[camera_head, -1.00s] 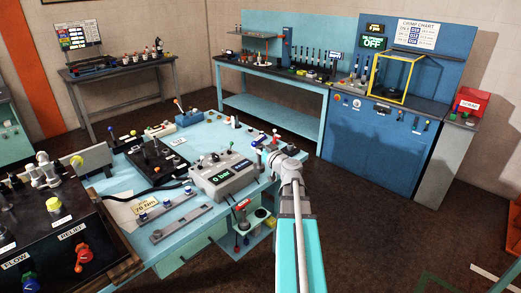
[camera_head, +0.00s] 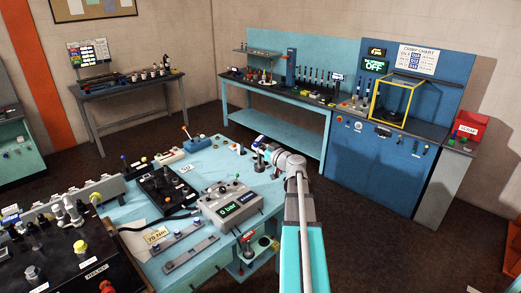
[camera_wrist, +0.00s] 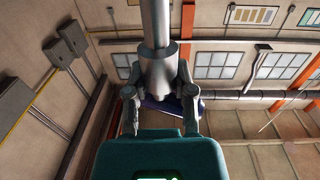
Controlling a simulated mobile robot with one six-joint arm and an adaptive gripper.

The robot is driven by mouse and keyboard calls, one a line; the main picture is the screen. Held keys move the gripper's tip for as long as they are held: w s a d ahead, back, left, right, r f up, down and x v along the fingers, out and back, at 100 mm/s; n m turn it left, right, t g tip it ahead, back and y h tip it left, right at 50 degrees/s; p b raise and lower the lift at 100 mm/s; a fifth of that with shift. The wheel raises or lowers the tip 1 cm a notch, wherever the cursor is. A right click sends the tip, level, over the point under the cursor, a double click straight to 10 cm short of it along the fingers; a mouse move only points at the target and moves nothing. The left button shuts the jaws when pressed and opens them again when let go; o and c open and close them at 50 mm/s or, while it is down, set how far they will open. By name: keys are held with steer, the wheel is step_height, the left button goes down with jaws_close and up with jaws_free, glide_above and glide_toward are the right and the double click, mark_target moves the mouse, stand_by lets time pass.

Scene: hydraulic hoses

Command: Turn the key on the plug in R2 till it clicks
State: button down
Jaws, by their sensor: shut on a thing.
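My gripper (camera_head: 268,149) is at the far right edge of the light-blue bench (camera_head: 205,168) in the head view. A small blue and white piece (camera_head: 262,141) shows at its end. In the wrist view my gripper (camera_wrist: 158,105) has its two fingers drawn in, with a dark blue piece (camera_wrist: 187,108) between and behind them. A grey metal cylinder (camera_wrist: 158,70) rises in line with the fingers; I cannot tell whether they touch it. The plug, its key and the R2 mark cannot be made out in either view.
A grey box with a "0 bar" display (camera_head: 230,205) stands left of my arm. A black block with levers (camera_head: 165,190) lies behind it. A dark panel with knobs and fittings (camera_head: 55,265) fills the lower left.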

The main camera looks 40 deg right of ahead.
steer(key=shift+n+y, duration=0.3)
steer(key=shift+y, duration=0.1)
steer(key=r+p, duration=0.1)
steer(key=r, duration=0.1)
steer(key=w+r+p, duration=0.1)
steer(key=p, duration=0.1)
steer(key=r+p, duration=0.1)
steer(key=r, duration=0.1)
steer(key=shift+w+d+r, duration=0.25)
steer(key=shift+d+r, duration=0.05)
steer(key=shift+d, duration=0.05)
